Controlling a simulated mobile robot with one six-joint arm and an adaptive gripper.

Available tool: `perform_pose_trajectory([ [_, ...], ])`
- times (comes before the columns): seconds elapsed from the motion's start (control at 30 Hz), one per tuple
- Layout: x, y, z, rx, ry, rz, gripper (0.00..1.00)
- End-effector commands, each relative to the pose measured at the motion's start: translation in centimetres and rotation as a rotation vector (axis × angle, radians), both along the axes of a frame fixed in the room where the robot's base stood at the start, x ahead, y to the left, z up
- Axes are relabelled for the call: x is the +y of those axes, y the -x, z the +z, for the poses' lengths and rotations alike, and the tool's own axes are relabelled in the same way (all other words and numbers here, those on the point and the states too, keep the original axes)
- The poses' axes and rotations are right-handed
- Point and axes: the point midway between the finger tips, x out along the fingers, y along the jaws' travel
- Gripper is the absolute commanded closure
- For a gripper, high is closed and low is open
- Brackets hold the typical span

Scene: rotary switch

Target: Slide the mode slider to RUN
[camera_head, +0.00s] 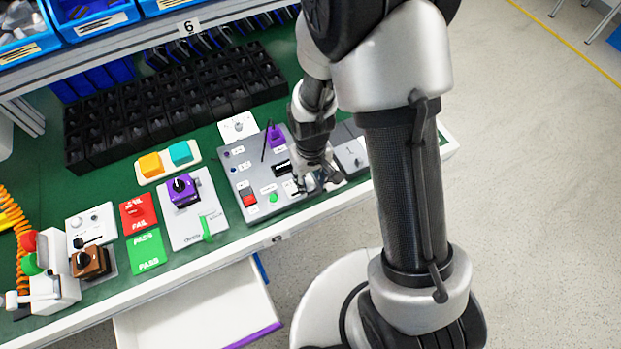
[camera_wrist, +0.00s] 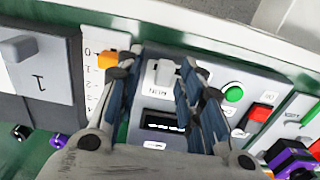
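The grey control panel (camera_head: 243,178) lies on the green bench; it also shows in the wrist view (camera_wrist: 215,72). A pale slider knob (camera_wrist: 162,73), apparently the mode slider, stands on it with a RUN label (camera_wrist: 158,92) beside it. My gripper (camera_wrist: 163,64) is over the panel, its two blue-padded fingers apart, one on each side of the knob. I cannot tell whether either finger touches the knob. In the head view my gripper (camera_head: 318,184) is at the panel's right part and hides the knob.
Near the fingers are an orange slider (camera_wrist: 107,60) on a numbered scale, a dark display (camera_wrist: 162,120), a green button (camera_wrist: 233,93) and a red switch (camera_wrist: 260,112). A black bin rack (camera_head: 170,105) stands behind. An open drawer (camera_head: 195,305) juts out at the front.

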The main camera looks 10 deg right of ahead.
Motion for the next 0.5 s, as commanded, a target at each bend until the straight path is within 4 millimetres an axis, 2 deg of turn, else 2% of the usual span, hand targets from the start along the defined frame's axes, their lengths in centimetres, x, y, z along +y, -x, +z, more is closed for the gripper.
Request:
perform_pose_trajectory([
  [0.27, 0.0, 0.0, 0.3, -0.001, 0.0, 0.0, 0.65],
  [0.37, 0.1, -0.1, 1.4, -0.003, -0.001, 0.0, 0.65],
  [0.5, 0.1, -0.1, 4.1, -0.006, -0.002, 0.0, 0.65],
])
